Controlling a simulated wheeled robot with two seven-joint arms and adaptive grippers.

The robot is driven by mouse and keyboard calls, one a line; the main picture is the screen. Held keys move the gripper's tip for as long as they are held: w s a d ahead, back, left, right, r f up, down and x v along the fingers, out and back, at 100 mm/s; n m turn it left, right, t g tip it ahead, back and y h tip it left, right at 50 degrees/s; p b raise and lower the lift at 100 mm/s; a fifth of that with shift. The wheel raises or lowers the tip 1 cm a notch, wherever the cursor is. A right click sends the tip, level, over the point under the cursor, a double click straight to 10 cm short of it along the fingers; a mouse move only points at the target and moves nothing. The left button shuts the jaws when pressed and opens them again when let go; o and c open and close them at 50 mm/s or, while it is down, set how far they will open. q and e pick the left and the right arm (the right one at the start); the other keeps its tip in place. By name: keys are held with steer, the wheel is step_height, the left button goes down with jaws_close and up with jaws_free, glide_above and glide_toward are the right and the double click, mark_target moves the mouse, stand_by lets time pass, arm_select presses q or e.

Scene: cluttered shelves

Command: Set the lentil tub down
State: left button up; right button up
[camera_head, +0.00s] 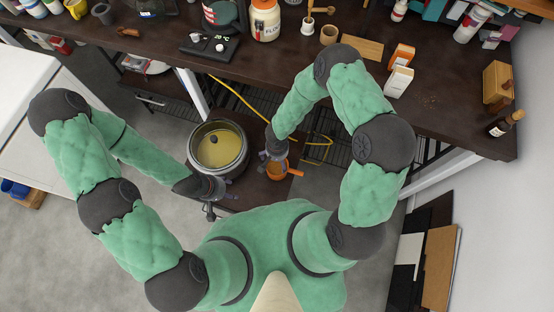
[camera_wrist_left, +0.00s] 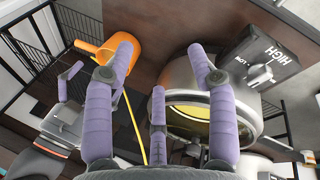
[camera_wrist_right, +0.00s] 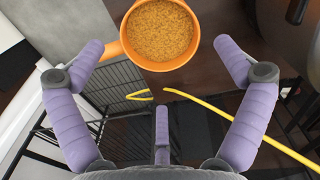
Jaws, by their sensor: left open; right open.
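The lentil tub is an orange, handled tub (camera_head: 278,172) filled with brown lentils, seen from above in the right wrist view (camera_wrist_right: 160,28). It appears upright by the dark low surface beside the cooker; its base contact is hidden. My right gripper (camera_wrist_right: 160,50) is open, its fingers spread on either side of the near part of the tub. The right finger is apart from it; the left finger is close to the handle, and I cannot tell if they touch. My left gripper (camera_wrist_left: 160,55) is open and empty, beside the cooker. The tub also shows in the left wrist view (camera_wrist_left: 122,48).
A slow cooker (camera_head: 240,170) with yellow liquid stands left of the tub. A yellow cable (camera_head: 232,90) runs behind it past a wire rack (camera_wrist_right: 110,90). The long dark counter (camera_head: 455,95) holds cartons, bottles, a flour jar (camera_head: 265,22) and a scale (camera_head: 208,47).

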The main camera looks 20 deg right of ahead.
steer(key=shift+r, duration=0.35)
steer(key=shift+s+a+r, duration=0.1)
steer(key=shift+s, duration=0.15)
steer(key=s+a+r+n+y, duration=0.1)
steer(key=s+r+y, duration=0.3)
steer(key=s, duration=0.5)
steer(key=shift+a+r, duration=0.2)
steer(key=shift+r, duration=0.6)
